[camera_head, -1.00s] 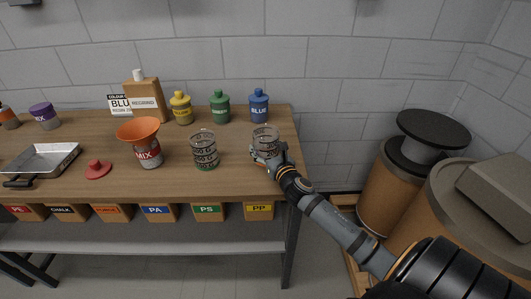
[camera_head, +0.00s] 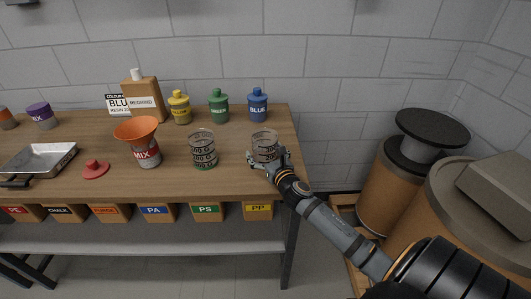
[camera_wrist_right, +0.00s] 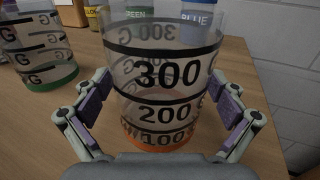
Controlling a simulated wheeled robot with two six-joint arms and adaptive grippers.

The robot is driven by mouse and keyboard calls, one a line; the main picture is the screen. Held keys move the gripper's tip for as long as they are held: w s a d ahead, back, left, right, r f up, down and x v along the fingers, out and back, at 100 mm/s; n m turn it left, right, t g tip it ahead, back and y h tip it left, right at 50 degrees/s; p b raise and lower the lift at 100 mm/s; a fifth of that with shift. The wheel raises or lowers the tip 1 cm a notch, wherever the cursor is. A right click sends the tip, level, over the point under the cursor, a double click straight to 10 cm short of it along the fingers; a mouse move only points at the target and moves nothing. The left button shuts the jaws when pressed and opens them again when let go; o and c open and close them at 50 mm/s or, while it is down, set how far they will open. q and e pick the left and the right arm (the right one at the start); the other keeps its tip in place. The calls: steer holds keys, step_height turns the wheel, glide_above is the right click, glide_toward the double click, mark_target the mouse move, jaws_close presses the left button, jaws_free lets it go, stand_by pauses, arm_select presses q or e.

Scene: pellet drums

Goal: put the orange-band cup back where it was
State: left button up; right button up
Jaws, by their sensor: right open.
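The orange-band cup (camera_head: 265,144) is clear with black markings and stands upright near the table's right end. In the right wrist view the cup (camera_wrist_right: 165,75) shows its orange band at the base, resting on the wood. My right gripper (camera_head: 268,160) is open around the cup's near side. In the wrist view the fingers of my right gripper (camera_wrist_right: 168,105) stand on either side of the cup, with small gaps visible. The green-band cup (camera_head: 202,150) stands to the left; it also shows in the wrist view (camera_wrist_right: 35,45). My left gripper is not in view.
A MIX cup with an orange funnel (camera_head: 137,130), a red lid (camera_head: 95,169) and a metal tray (camera_head: 40,160) are further left. Yellow (camera_head: 180,108), green (camera_head: 218,106) and blue (camera_head: 257,105) bottles stand behind. Drums (camera_head: 395,190) stand right of the table (camera_head: 235,182).

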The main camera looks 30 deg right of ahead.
mark_target(270, 159)
steer(key=shift+s, duration=0.25)
steer(key=s, duration=0.1)
steer(key=s+b, duration=0.1)
steer(key=s, duration=0.1)
steer(key=shift+s+a+f, duration=0.15)
steer(key=shift+s+a, duration=0.05)
steer(key=shift+a, duration=0.1)
steer(key=s, duration=0.4)
steer(key=s+a, duration=0.1)
steer(key=s, duration=0.1)
steer(key=shift+s+r+p, duration=0.3)
steer(key=shift+s+r, duration=0.05)
steer(key=shift+s+a, duration=0.15)
steer(key=shift+s, duration=0.5)
